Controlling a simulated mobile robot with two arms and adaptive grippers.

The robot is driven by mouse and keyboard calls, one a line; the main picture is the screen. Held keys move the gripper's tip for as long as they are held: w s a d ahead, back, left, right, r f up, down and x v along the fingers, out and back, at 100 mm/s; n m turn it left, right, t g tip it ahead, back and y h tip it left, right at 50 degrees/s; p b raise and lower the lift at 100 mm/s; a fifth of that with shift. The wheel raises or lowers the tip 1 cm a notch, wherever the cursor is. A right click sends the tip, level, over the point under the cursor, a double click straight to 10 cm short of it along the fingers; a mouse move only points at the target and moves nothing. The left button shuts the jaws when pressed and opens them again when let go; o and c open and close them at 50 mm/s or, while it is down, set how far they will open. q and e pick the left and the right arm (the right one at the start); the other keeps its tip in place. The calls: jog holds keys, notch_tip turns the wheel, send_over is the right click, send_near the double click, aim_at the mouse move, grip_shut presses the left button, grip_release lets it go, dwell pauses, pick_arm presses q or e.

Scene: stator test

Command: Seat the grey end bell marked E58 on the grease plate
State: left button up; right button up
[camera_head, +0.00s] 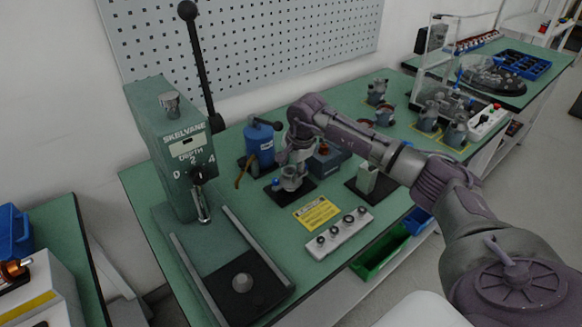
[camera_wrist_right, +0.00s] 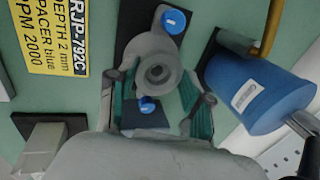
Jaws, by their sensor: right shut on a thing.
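My right gripper (camera_head: 289,166) is shut on a grey end bell (camera_head: 291,182), which sits at or just above a black plate (camera_head: 272,194), seemingly the grease plate. The bell also shows in the right wrist view (camera_wrist_right: 158,62), round with a central bore, between the two green-padded fingers (camera_wrist_right: 158,112). The black plate (camera_wrist_right: 136,14) lies behind it there, with one blue disc (camera_wrist_right: 173,22) above the bell and another (camera_wrist_right: 147,105) below it. I cannot tell whether bell and plate touch. No E58 marking is readable. My left gripper is out of view.
A blue canister (camera_head: 261,146) stands close behind the plate. A yellow card (camera_head: 316,213) and a white button strip (camera_head: 339,233) lie in front. The green press (camera_head: 172,145) stands left. A block on a black base (camera_head: 367,179) is right, with several grey parts beyond.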

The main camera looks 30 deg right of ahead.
jog(key=shift+f, duration=0.3)
jog(key=shift+f+b, duration=0.6)
jog(key=shift+b, duration=0.05)
jog(key=o, duration=1.3)
jog(key=v, duration=1.2)
